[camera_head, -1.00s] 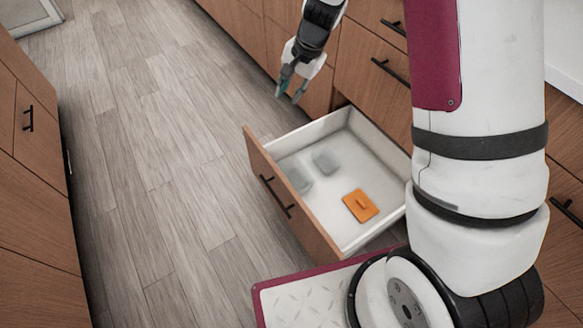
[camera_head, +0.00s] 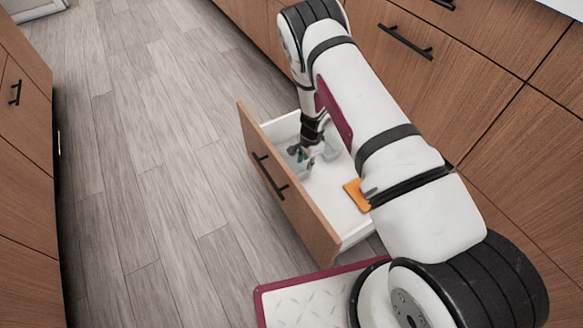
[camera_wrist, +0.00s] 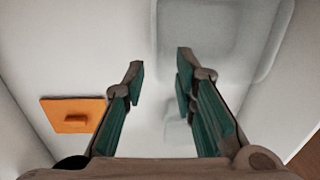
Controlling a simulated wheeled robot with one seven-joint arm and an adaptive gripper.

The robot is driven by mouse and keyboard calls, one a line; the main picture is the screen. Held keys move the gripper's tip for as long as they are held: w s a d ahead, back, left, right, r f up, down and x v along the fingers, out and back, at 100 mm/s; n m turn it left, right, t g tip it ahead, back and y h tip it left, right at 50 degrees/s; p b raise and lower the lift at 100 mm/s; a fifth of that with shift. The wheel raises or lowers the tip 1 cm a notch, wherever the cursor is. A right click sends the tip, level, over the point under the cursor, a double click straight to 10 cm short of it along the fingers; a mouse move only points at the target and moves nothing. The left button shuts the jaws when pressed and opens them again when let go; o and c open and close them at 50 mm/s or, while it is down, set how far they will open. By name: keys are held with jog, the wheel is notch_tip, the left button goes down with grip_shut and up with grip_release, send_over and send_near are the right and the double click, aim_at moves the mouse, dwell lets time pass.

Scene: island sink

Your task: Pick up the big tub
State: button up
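A large translucent grey tub (camera_wrist: 215,30) lies in the open drawer (camera_head: 327,205), at the top of the wrist view. A smaller pale tub shape (camera_wrist: 178,132) shows between my fingers lower in that view, partly hidden by the right finger. My gripper (camera_wrist: 161,66) is open, its two green-padded fingers apart with nothing held between them. In the head view my gripper (camera_head: 303,156) is down inside the drawer at the tubs, and hides parts of them. I cannot tell whether a finger touches a tub.
An orange square piece with a raised handle (camera_wrist: 72,117) lies on the drawer floor, partly behind my arm in the head view (camera_head: 355,194). The drawer front (camera_head: 285,185) and walls surround my gripper. Wooden floor (camera_head: 150,150) lies clear to the left.

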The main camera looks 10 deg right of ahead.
jog(key=b, duration=0.2)
send_over(303, 180)
jog(key=f, duration=0.6)
jog(key=shift+d, duration=0.25)
jog(key=shift+a+f+b, duration=0.15)
jog(key=shift+f+b, duration=1.45)
jog(key=shift+f, duration=1.05)
jog(key=shift+r, duration=0.1)
grip_shut()
